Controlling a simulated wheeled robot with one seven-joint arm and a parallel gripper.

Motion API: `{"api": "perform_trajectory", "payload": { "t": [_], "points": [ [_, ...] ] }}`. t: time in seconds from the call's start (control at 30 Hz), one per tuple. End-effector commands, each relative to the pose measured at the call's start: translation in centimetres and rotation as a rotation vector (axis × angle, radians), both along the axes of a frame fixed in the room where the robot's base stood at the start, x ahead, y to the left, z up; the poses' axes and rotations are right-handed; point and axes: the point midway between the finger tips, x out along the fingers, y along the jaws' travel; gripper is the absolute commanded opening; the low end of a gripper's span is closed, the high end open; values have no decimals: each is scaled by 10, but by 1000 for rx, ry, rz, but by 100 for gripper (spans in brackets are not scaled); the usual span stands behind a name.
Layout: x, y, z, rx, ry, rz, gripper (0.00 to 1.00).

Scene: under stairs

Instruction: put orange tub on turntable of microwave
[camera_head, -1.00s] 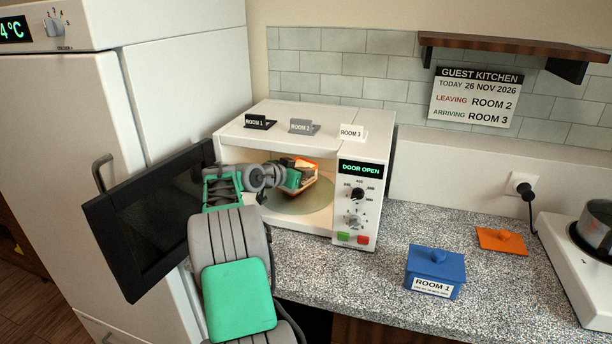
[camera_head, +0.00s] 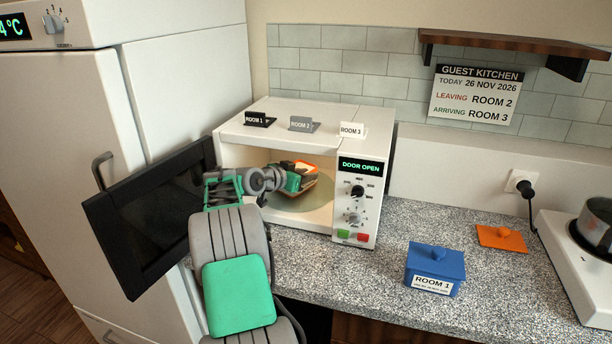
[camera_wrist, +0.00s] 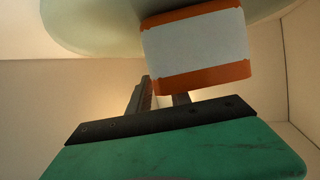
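The orange tub (camera_head: 306,167) with a white label is inside the open microwave (camera_head: 352,225), partly hidden by my gripper. In the wrist view the tub (camera_wrist: 200,48) is close up and overlaps the turntable (camera_wrist: 90,28); I cannot tell whether it touches it. The pale turntable also shows in the head view (camera_head: 300,203) below the tub. My gripper (camera_head: 296,180) reaches in through the opening. In the wrist view its fingers (camera_wrist: 162,90) are close together at the tub's edge and seem shut on it; the tub partly hides the contact.
The microwave door (camera_head: 150,222) stands open at the left, near the fridge (camera_head: 190,85). A blue tub (camera_head: 435,270) and an orange lid (camera_head: 502,237) lie on the counter. Small room signs (camera_head: 302,124) stand on the microwave. A hob (camera_head: 580,262) is at the right.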

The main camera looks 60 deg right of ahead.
Motion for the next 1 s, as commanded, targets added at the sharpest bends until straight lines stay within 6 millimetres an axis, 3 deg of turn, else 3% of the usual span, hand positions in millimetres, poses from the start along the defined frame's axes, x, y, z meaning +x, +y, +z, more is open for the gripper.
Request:
{"api": "perform_trajectory", "payload": {
  "t": [0.17, 0.5, 0.67, 0.93, 1.0],
  "points": [
    [7, 21, 10, -3, -2, 4, 24],
    [24, 96, 37, -1, -1, 4, 24],
    [26, 109, 43, 0, 0, 1, 24],
    [27, 110, 43, 1, 0, 1, 24],
    [34, 118, 43, 24, 2, 30, 24]
  ]
}}
